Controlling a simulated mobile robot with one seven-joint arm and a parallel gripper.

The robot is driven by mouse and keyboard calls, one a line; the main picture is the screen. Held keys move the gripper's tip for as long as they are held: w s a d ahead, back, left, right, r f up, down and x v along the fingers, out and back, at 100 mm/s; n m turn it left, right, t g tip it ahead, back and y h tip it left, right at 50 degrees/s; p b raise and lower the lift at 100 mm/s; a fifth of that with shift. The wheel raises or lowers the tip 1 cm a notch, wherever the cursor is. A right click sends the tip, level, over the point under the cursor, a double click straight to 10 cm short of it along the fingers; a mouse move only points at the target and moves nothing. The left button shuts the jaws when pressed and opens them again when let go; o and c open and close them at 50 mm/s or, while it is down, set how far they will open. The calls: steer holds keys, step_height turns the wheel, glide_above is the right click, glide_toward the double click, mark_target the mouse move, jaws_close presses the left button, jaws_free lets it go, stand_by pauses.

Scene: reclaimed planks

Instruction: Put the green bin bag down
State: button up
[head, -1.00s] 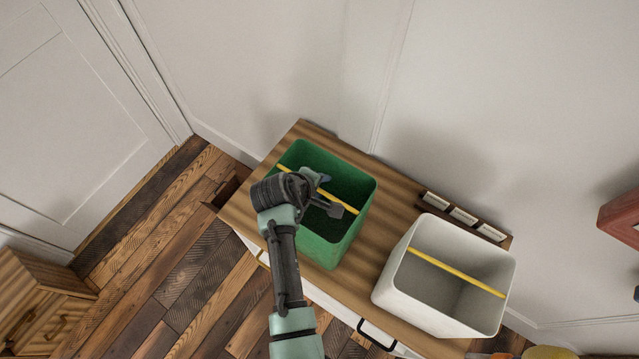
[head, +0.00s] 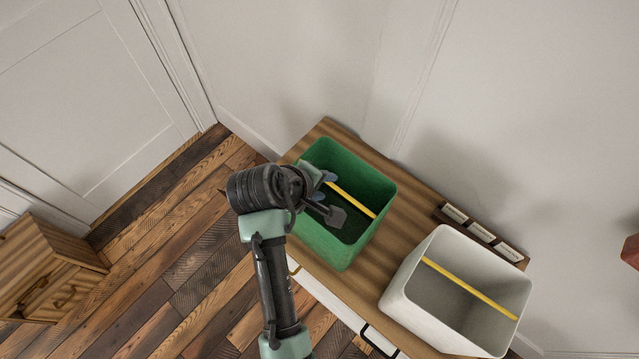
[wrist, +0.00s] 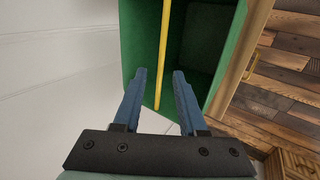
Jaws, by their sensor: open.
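The green bin bag (head: 350,240) is a square, open-topped green container with a yellow bar (head: 357,202) across its mouth. It stands upright on the wooden top of a cabinet (head: 405,222). My gripper (head: 331,195) is over the left side of its mouth, with its jaws apart and nothing held. In the wrist view, the blue fingers of my gripper (wrist: 160,73) lie either side of the yellow bar (wrist: 163,40) in the picture, apart from it. The green bin bag (wrist: 228,65) fills the upper middle there. My arm hides part of its left wall.
A white container (head: 408,300) with a similar yellow bar stands to the right on the same top. A rack with three white labels (head: 480,233) is behind it, by the wall. A small wooden cabinet (head: 45,270) stands on the plank floor at the left.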

steer(key=w+a+r+m+t+y, duration=0.1)
steer(key=w+r+m+t, duration=0.3)
steer(key=r, duration=1.2)
steer(key=w+r+m+t+y, duration=0.2)
steer(key=w+r+t, duration=0.4)
steer(key=r, duration=0.9)
steer(key=s+d+r+m+t, duration=0.1)
steer(key=s+r+t, duration=0.3)
steer(key=r, duration=0.6)
steer(key=s+d+r+m+t, duration=0.1)
steer(key=s+r+t, duration=0.3)
steer(key=r, duration=0.7)
steer(key=s+d+r+m+t, duration=0.1)
steer(key=s+r+m+t, duration=0.2)
steer(key=s+r, duration=0.4)
step_height(320, 180, up, 4)
steer(key=shift+f+t+y, duration=0.2)
steer(key=shift+t+y, duration=0.1)
steer(key=shift+t, duration=0.1)
steer(key=shift+s+d, duration=0.1)
